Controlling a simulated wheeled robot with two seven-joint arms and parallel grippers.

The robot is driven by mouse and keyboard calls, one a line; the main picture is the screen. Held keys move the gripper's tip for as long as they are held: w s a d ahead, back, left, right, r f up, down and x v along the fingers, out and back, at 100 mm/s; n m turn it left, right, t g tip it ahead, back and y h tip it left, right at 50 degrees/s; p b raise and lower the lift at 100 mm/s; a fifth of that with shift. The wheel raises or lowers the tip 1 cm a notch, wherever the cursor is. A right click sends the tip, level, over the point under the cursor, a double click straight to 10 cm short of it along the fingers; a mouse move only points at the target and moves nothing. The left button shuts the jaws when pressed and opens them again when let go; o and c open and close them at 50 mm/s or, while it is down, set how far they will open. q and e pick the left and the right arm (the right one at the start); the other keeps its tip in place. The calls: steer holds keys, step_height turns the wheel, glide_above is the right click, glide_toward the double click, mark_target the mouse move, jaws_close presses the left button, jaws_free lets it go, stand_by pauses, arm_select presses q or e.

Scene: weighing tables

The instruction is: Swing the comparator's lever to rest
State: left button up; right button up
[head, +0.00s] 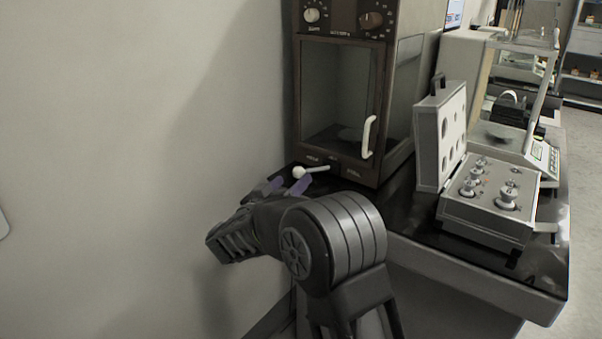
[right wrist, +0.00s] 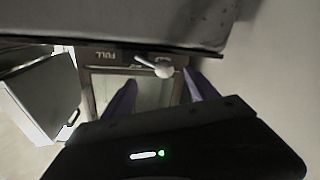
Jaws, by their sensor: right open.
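The comparator (head: 389,120) is a tall dark brown cabinet with a glass door and a white handle, standing at the back of the black table. Its lever (head: 317,168), a short white rod with a round white ball (head: 299,171), sticks out low at the front and points left. My right gripper (head: 287,186) is open, its purple fingertips just below the ball. In the right wrist view, the lever's ball (right wrist: 164,72) shows between and just beyond the two spread fingers; I cannot tell whether either touches it. My left gripper is out of view.
An open grey weight case (head: 487,223) with several metal weights stands right of the comparator. A balance (head: 535,153) is farther back. A plain wall (head: 120,120) rises close on the left. The table's front edge (head: 470,276) runs below the case.

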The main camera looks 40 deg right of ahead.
mark_target(299, 173)
steer(key=x, duration=0.6)
steer(key=shift+d+b, duration=0.2)
steer(key=shift+b, duration=0.2)
steer(key=shift+a, duration=0.1)
jaws_close()
steer(key=shift+r, duration=0.1)
stand_by(0.4)
